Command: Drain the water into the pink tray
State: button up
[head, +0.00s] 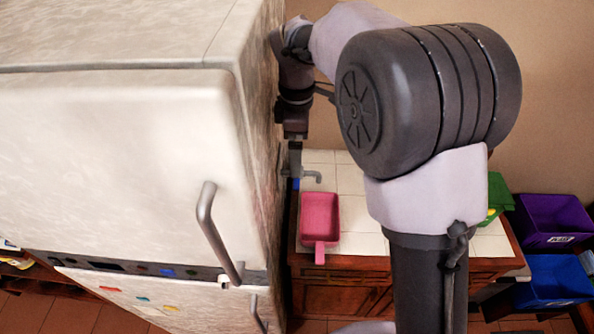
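The pink tray (320,214) lies on the white-tiled counter (352,211), close to the side of the white fridge-like appliance. Its handle points toward the counter's front edge. A small grey spout-like piece (312,176) shows just behind the tray, with a bit of blue beside it. My gripper (295,160) reaches down beside the appliance, above and behind the tray, near the grey piece. Its fingers are small and partly hidden, so I cannot tell if they are open or touching anything. No water can be made out.
The tall white appliance (120,150) with grey handles fills the left side. A green object (497,198) is on the counter's right. A purple bin (548,222) and a blue bin (553,280) stand further right. My arm covers the middle of the counter.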

notch_tip(320, 180, down, 8)
jog(key=shift+r+b, duration=0.1)
jog(key=shift+b, duration=0.5)
jog(key=c, duration=2.1)
jog(key=shift+d+r+n+p, duration=0.15)
jog(key=shift+r+n+p, duration=0.1)
jog(key=shift+n+p, duration=0.4)
jog(key=shift+d+n+p, duration=0.2)
jog(key=shift+n+p, duration=0.25)
jog(key=shift+p, duration=0.3)
jog(key=shift+w+d+f+n, duration=0.1)
jog(key=shift+f+n, duration=0.2)
jog(key=shift+n, duration=0.2)
jog(key=o, duration=2.1)
